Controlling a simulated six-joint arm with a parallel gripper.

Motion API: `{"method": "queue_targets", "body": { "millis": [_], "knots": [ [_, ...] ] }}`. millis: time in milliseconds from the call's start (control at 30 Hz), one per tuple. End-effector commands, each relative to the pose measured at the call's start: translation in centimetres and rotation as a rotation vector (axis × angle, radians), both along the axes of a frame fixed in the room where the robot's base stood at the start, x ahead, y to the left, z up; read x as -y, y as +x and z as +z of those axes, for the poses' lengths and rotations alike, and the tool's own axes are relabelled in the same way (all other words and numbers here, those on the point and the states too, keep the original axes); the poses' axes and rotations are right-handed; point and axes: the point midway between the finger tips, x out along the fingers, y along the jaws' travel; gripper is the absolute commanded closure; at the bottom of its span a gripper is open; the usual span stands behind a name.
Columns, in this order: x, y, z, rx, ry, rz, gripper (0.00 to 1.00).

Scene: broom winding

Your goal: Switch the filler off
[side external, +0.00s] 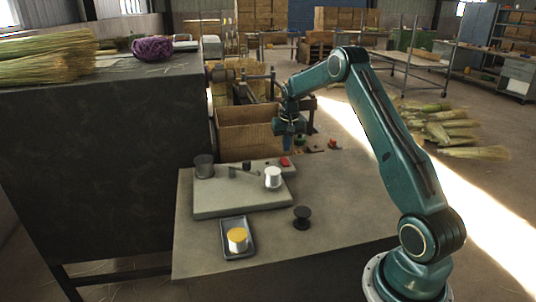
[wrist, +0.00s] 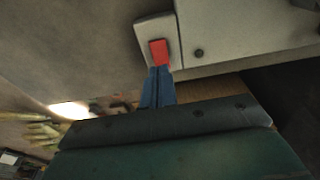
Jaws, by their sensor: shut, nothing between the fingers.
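The filler is a pale grey slab (side external: 235,201) on the table, carrying a grey cup (side external: 204,166), a short arm (side external: 243,171) and a white cylinder (side external: 272,177). A red switch (side external: 285,161) sits at its far right corner. In the wrist view the red switch (wrist: 159,52) is on a small pale plate at the slab's edge; which way it is tipped I cannot tell. My gripper (side external: 288,148) is shut and empty, pointing down just above the switch. In the wrist view its blue fingertips (wrist: 158,70) overlap the switch's near end; whether they touch is unclear.
A small tray (side external: 251,251) holding a white pot with a yellow top (side external: 237,239) lies in front of the slab. A black spool (side external: 302,217) stands right of it. A wooden crate (side external: 247,132) is behind. The table's right front is clear.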

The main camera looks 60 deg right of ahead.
Motion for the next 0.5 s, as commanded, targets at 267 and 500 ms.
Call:
{"method": "queue_targets", "body": {
  "millis": [267, 500],
  "knots": [
    [0.0, 0.0, 1.6, 0.001, -0.001, 0.0, 1.0],
    [0.0, 0.0, 2.0, 0.001, -0.001, 0.0, 1.0]
  ]
}}
